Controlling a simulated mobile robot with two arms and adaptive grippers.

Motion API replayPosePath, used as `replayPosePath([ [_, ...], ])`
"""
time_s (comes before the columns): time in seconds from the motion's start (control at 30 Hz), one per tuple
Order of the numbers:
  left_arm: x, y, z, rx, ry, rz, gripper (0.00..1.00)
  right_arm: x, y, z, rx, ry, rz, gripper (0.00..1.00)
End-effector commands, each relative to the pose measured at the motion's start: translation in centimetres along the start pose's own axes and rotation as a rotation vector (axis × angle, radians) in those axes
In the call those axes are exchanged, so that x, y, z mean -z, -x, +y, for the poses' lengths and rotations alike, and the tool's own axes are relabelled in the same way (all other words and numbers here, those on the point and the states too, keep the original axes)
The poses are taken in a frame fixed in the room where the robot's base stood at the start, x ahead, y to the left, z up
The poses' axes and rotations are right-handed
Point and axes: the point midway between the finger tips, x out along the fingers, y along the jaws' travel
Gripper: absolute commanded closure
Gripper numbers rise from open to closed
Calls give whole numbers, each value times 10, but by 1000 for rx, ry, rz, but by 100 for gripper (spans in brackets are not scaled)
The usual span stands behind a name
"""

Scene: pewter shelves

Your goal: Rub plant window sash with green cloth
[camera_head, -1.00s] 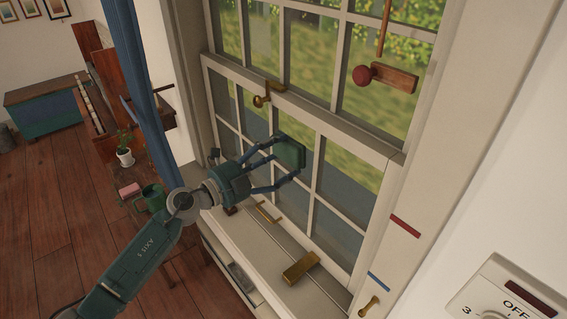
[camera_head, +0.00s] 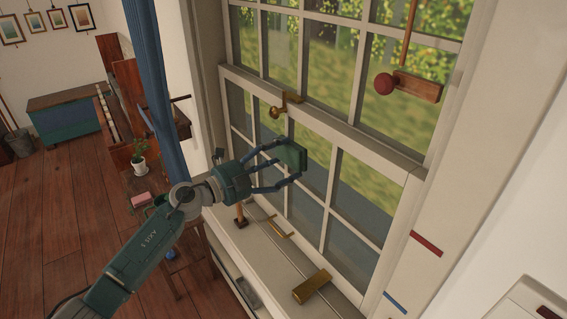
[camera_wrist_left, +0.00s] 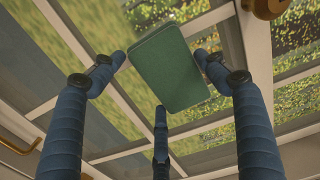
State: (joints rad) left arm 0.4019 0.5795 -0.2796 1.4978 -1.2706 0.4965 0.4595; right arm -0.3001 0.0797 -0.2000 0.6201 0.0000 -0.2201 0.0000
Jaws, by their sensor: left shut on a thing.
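My left gripper (camera_head: 284,166) is shut on the green cloth (camera_head: 292,157), which looks like a flat, rounded green pad. In the left wrist view, the cloth (camera_wrist_left: 170,68) sits between blue fingers, with window bars and greenery behind it. The window's lower sash (camera_head: 345,137) has cream bars and several panes. The cloth is in front of this sash, below its top rail; I cannot tell whether it touches it. A potted plant (camera_head: 139,162) stands to the left, beyond the blue curtain. My right gripper is not in view.
A brass latch (camera_head: 277,112) sits on the sash's top rail. A wooden piece with a red knob (camera_head: 408,86) hangs at the upper right. A blue curtain (camera_head: 160,85) hangs left.

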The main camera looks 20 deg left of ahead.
Motion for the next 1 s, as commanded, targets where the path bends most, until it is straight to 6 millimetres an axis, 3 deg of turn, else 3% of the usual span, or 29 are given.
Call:
replayPosePath([
  [0.63, 0, 55, 1, -1, 0, 1, 47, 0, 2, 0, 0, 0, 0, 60],
  [1.0, 1, 60, 0, 0, -1, 2, 47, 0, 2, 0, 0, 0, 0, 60],
])
